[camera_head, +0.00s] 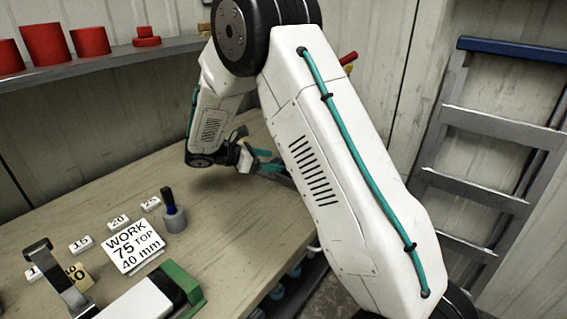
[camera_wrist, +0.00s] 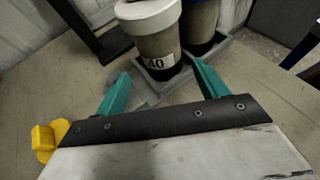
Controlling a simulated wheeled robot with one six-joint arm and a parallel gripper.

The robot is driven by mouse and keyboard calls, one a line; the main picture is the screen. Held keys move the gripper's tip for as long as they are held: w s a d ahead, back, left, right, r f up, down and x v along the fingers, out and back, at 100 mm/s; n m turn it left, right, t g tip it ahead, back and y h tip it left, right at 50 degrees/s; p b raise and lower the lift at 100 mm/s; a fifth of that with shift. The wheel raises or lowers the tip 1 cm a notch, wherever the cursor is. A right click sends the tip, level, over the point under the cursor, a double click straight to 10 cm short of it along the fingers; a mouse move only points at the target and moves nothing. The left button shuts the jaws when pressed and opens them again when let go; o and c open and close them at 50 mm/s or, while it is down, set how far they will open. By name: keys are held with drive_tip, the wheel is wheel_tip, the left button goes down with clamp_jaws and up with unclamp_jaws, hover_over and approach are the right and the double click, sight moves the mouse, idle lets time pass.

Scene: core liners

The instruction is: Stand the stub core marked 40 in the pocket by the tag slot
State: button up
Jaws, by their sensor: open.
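The stub core marked 40 (camera_wrist: 162,35) is a grey-brown cylinder with a white top and a white "40" label. In the wrist view it stands just ahead of my gripper (camera_wrist: 159,76), roughly between the two teal fingers. My gripper is open and empty; I cannot tell whether a finger touches the core. The core's foot is at a low grey tray (camera_wrist: 222,47), and a darker core with a blue part (camera_wrist: 203,22) stands close behind it. In the head view my gripper (camera_head: 268,160) is over the bench's far part, and my arm hides the cores. I cannot make out the tag slot.
A yellow object (camera_wrist: 45,139) lies left of my gripper. A shelf (camera_head: 110,57) holds red cylinders. A ladder (camera_head: 470,160) stands right.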

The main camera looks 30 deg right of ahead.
drive_tip(key=s+a+r+m+y, duration=0.2)
drive_tip(key=s+r+m+y, duration=0.15)
drive_tip(key=s+r, duration=0.45)
drive_tip(key=s+a+r+m+y, duration=0.25)
drive_tip(key=s+r+m, duration=0.3)
drive_tip(key=s, duration=0.45)
drive_tip(key=s+a+m+t+y, duration=0.2)
drive_tip(key=s+a+m+y, duration=0.1)
drive_tip(key=s, duration=0.6)
drive_tip(key=s+a+m+t+y, duration=0.1)
drive_tip(key=s+a+m+y, duration=0.2)
drive_tip(key=s, duration=0.6)
drive_tip(key=shift+s+a+r+m+t+y, duration=0.2)
drive_tip(key=shift+a+r+m+t+y, duration=0.25)
drive_tip(key=shift+y, duration=0.25)
drive_tip(key=shift+d+f, duration=0.1)
